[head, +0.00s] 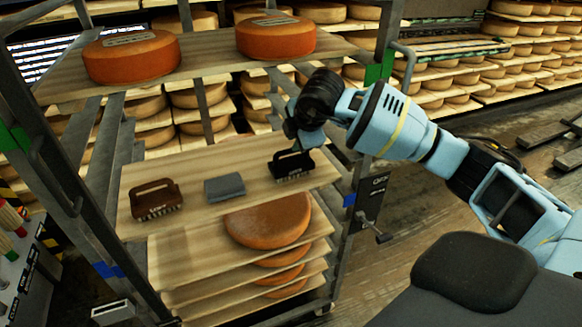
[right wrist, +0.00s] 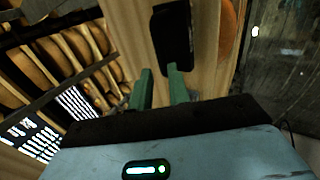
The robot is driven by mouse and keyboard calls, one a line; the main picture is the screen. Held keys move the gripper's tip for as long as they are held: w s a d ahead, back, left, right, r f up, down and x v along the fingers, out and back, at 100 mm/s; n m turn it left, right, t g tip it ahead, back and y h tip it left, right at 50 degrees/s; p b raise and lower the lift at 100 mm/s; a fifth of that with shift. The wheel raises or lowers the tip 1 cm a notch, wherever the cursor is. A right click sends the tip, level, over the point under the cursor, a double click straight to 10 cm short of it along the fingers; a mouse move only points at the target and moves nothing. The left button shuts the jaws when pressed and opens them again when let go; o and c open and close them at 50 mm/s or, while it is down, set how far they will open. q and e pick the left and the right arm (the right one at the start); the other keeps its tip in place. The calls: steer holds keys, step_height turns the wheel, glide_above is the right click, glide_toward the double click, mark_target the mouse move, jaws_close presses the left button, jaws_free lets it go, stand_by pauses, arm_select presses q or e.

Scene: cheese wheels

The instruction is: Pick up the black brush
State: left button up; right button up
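The black brush (head: 291,166) stands on a wooden shelf board (head: 235,205) of the rack, at its right end. My right gripper (head: 291,130) is just above and behind it in the head view, pointing down. In the right wrist view, the black brush (right wrist: 173,38) lies beyond the two green fingers (right wrist: 159,68). The fingers are apart with a gap and nothing between them; one fingertip overlaps the brush's near end in the picture. I cannot tell whether it touches. My left gripper is not in view.
A brown brush (head: 156,200) and a grey cloth-like block (head: 224,187) share the board. Orange cheese wheels (head: 131,57) sit on the shelf above, and another wheel (head: 268,220) below. The metal rack post (head: 385,50) stands close to my right arm.

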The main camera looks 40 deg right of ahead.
mark_target(290, 152)
steer(key=shift+x, duration=4)
steer(key=shift+s+d, duration=0.1)
jaws_close()
